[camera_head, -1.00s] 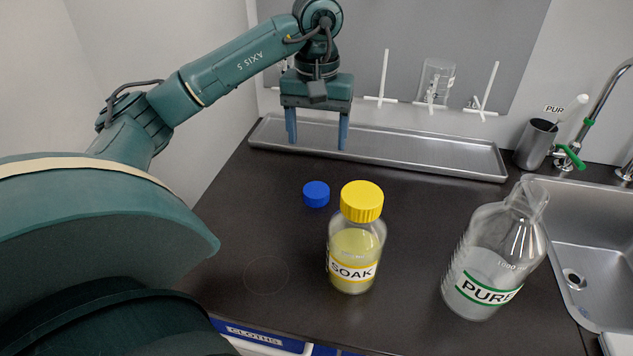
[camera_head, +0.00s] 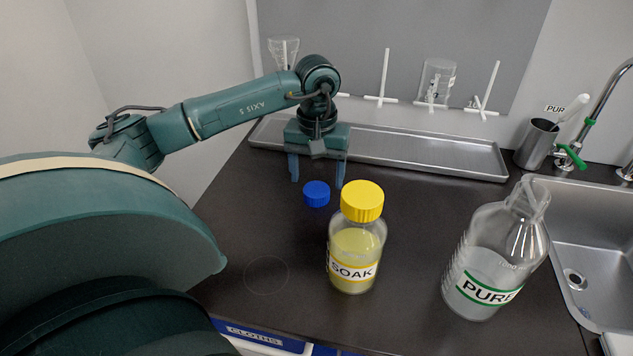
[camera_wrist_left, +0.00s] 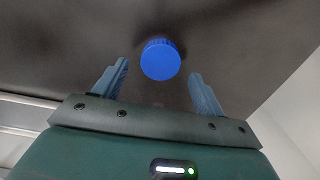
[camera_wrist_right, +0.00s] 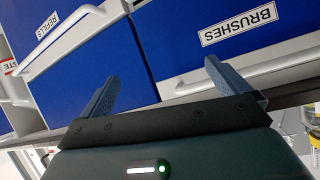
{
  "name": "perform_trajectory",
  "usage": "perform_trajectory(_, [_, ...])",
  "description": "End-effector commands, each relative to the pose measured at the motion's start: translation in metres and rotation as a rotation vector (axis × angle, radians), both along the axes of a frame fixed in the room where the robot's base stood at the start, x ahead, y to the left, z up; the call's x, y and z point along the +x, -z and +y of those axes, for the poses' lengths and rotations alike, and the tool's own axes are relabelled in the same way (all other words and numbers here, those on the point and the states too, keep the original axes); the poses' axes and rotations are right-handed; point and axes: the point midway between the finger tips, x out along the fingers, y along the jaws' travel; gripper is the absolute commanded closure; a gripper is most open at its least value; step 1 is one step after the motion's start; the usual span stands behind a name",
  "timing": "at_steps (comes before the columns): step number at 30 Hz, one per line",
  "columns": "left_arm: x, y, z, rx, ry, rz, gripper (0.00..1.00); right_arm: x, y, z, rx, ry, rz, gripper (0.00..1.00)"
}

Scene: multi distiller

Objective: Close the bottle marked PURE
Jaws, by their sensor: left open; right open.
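The clear glass bottle marked PURE (camera_head: 483,262) stands upright at the right of the counter, with a green-edged label and no cap on its neck. A blue cap (camera_head: 316,193) lies on the counter left of the middle. My left gripper (camera_head: 316,184) is open above and around the cap's area, fingers pointing down. In the left wrist view the cap (camera_wrist_left: 160,59) shows ahead of the open fingers, between and beyond their tips. My right gripper (camera_wrist_right: 160,75) is open and empty in front of blue drawers, outside the head view.
A SOAK bottle (camera_head: 356,245) with a yellow cap stands between the blue cap and the PURE bottle. A metal tray (camera_head: 430,160) runs along the back. A sink (camera_head: 590,235) is at the right. Drawers marked BRUSHES (camera_wrist_right: 215,45) and REFILLS face my right gripper.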

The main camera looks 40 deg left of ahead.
Motion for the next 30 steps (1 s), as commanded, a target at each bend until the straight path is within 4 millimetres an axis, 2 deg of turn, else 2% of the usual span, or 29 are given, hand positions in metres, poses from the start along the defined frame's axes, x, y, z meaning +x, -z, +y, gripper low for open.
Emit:
perform_trajectory(3, [0.000, 0.019, 0.001, -0.001, -0.001, 0.003, 0.29, 0.000, -0.002, 0.000, -0.003, -0.001, -0.001, 0.00])
perform_trajectory(6, [0.000, 0.028, 0.001, 0.000, -0.001, 0.002, 0.29, 0.000, -0.002, 0.000, -0.003, -0.001, 0.000, 0.00])
perform_trajectory(18, [0.001, 0.031, 0.000, 0.000, 0.000, -0.001, 0.30, 0.000, 0.001, 0.000, -0.004, -0.001, 0.004, 0.00])
perform_trajectory(30, [0.001, 0.031, 0.000, 0.000, 0.000, -0.001, 0.63, 0.000, 0.000, 0.000, -0.004, -0.001, 0.003, 0.00])
